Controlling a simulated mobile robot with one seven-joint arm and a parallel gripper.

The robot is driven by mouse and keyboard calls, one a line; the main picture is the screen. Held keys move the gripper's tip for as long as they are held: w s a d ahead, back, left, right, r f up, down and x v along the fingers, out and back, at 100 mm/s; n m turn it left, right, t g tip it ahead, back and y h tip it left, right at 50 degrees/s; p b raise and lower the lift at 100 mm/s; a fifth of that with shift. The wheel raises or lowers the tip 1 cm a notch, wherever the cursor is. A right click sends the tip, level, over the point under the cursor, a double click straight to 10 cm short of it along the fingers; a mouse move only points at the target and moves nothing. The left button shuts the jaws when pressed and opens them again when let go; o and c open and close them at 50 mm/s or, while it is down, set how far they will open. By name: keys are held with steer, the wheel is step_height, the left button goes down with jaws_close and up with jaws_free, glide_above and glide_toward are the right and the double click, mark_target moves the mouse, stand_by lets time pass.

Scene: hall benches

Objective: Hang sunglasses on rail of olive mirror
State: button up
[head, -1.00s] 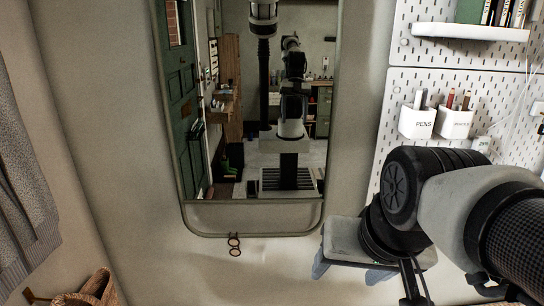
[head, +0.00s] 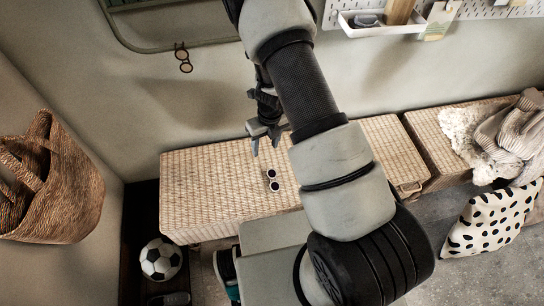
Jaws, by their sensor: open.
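White-framed sunglasses with dark round lenses (head: 272,181) lie on the woven bench top (head: 205,190). The olive-framed mirror (head: 140,45) is on the wall at upper left, with only its lower part in view. Another pair of glasses, dark-framed with tan lenses (head: 183,57), hangs at the mirror's lower edge. My gripper (head: 265,148) is open and empty, with its fingers pointing down above the bench, just above the white sunglasses in the picture. The gap between them in height is hard to tell. My arm hides part of the bench and wall.
A woven bag (head: 62,185) hangs at left. A football (head: 161,259) and dark footwear (head: 170,299) are below it. Knitwear (head: 510,135) lies on the right bench, with a dotted cushion (head: 495,218) in front. A white pegboard tray (head: 380,24) is at top right.

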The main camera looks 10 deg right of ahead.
mark_target(274, 181)
steer(key=s+f+m+b, duration=0.1)
steer(key=f+b, duration=0.2)
steer(key=f, duration=0.3)
steer(key=d+f+m+b, duration=0.1)
steer(key=f+b, duration=0.1)
steer(key=f, duration=0.4)
steer(key=s+d+f+m+h+b, duration=0.1)
steer(key=f+b, duration=0.2)
steer(key=f, duration=0.4)
steer(key=shift+s+d+m+g+b, duration=0.2)
steer(key=shift+s+m+g+b, duration=0.1)
steer(key=shift+s, duration=0.05)
steer(key=c, duration=1.2)
steer(key=shift+o, duration=0.2)
step_height(274, 181, up, 8)
steer(key=p, duration=0.6)
steer(key=shift+w, duration=0.1)
